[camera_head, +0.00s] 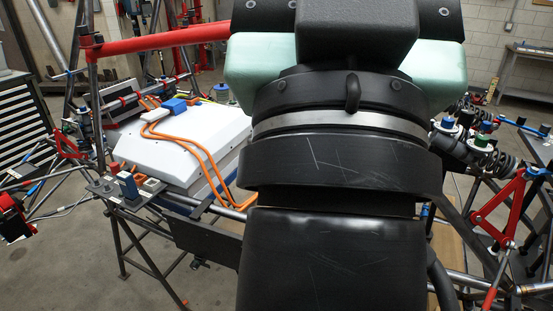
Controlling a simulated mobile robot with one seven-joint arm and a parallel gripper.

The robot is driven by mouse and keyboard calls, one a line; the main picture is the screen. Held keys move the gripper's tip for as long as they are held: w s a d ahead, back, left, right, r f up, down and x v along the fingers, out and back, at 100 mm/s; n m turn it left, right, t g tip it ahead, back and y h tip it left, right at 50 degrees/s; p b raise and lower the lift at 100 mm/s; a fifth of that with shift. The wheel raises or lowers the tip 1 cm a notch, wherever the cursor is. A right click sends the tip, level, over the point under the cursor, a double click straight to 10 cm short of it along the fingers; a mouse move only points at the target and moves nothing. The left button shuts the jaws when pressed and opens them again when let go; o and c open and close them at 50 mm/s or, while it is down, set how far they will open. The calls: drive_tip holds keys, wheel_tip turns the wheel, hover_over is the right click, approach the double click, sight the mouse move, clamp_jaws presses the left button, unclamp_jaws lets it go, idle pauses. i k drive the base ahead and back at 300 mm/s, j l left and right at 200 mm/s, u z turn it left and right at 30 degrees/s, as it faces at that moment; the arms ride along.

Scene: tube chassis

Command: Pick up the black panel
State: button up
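A flat black panel (207,240) shows in the head view, low on the near side of the tube chassis, left of the centre. It stands on edge below a chassis rail, and its right end is hidden behind a large black and mint-green body that looks like my own arm. My gripper is not in view, so I cannot tell where it is relative to the panel.
A white box (180,150) with orange cables (190,140) sits in the chassis above the panel. A red tube (160,40) crosses above it. Black shock absorbers (475,155) and a red bracket (498,212) are at right. A tool cabinet (22,115) stands far left.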

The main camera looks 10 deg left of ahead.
sight(218, 245)
drive_tip(key=i+j+u, duration=0.15)
drive_tip(key=i+j, duration=0.2)
drive_tip(key=i+j+u, duration=0.2)
drive_tip(key=i, duration=0.3)
drive_tip(key=i+j+u, duration=0.15)
drive_tip(key=i+j, duration=0.15)
drive_tip(key=i, duration=0.15)
